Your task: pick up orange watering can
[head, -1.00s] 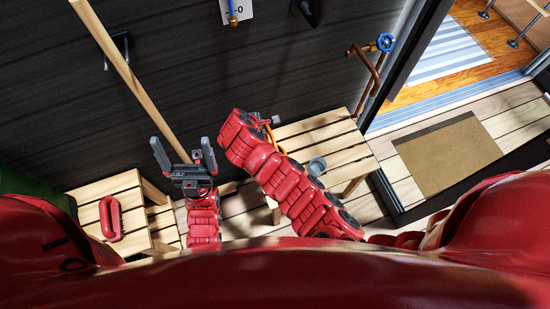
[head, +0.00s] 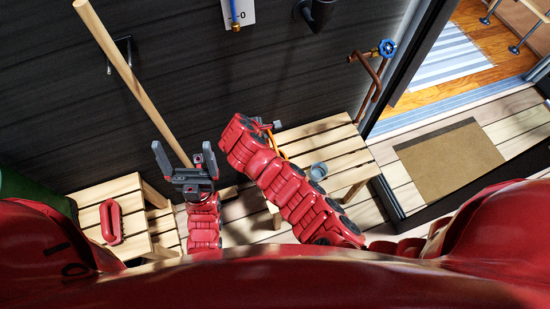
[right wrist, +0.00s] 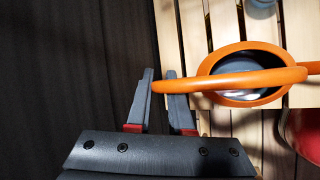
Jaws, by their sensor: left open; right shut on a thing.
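The orange watering can (right wrist: 282,80) shows in the right wrist view, seen from above, with its handle arching across the opening. My right gripper (right wrist: 160,88) is shut on the left end of the handle. Whether the can rests on the slatted table or is clear of it, I cannot tell. In the head view only a thin orange strip of the can (head: 283,154) shows beside my right arm, which hides the rest. My left gripper (head: 181,160) is open and empty, in front of the dark wall.
A slatted wooden table (head: 335,142) carries a small grey cup (head: 318,170). A wooden stool (head: 93,193) at left holds a red object (head: 111,221). A long wooden pole (head: 130,78) leans near my left gripper. A doormat (head: 450,158) lies at right, by the doorway.

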